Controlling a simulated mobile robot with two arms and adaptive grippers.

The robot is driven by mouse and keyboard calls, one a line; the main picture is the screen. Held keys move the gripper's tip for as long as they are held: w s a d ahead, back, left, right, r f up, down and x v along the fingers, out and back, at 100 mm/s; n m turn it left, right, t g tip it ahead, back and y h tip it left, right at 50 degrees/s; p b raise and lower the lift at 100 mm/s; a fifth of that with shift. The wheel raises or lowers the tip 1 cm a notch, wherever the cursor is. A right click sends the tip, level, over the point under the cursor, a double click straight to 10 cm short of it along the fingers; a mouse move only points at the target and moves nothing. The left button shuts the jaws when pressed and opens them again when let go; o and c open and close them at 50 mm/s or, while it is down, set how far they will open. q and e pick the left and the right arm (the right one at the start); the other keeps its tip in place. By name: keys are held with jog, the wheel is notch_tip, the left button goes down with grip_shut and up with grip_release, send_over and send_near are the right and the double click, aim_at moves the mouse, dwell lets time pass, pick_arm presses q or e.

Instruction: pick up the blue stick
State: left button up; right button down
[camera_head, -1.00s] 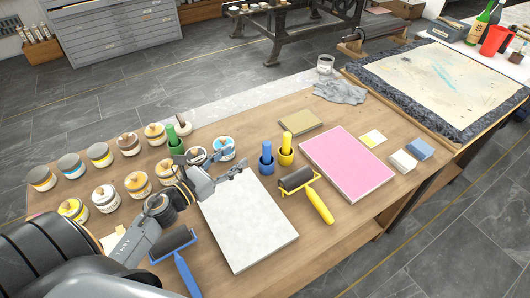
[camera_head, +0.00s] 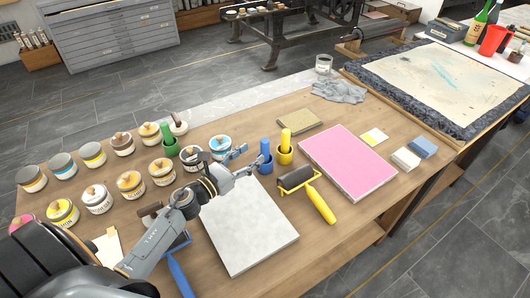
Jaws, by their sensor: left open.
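The blue stick (camera_head: 265,147) stands upright in a blue cup (camera_head: 264,163) on the wooden table, left of the yellow stick (camera_head: 285,137) in its yellow cup. My left gripper (camera_head: 246,160) is open, with its fingers pointing toward the blue stick from the left. Its fingertips are close to the stick and cup; I cannot tell whether they touch. Nothing is held between the fingers. A green stick (camera_head: 167,133) stands in a green cup farther left. My right gripper is not in view.
Several ink tins (camera_head: 97,198) stand at the left. A white slab (camera_head: 250,238) lies below my left gripper. A yellow-handled roller (camera_head: 319,204), a pink slab (camera_head: 347,160) and a blue-handled roller (camera_head: 181,278) lie around it. Bare wood lies at the table's right front.

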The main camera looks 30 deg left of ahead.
aim_at(262, 147)
pick_arm(q)
jog(key=x, duration=0.2)
jog(key=p+x, duration=0.1)
jog(key=x, duration=0.2)
jog(key=shift+w+d+r+p, duration=0.2)
jog(key=shift+w+d+p, duration=0.05)
jog(key=shift+w+p, duration=0.05)
jog(key=shift+w+d+f, duration=0.15)
jog(key=shift+w, duration=0.4)
jog(key=shift+c, duration=0.8)
grip_shut()
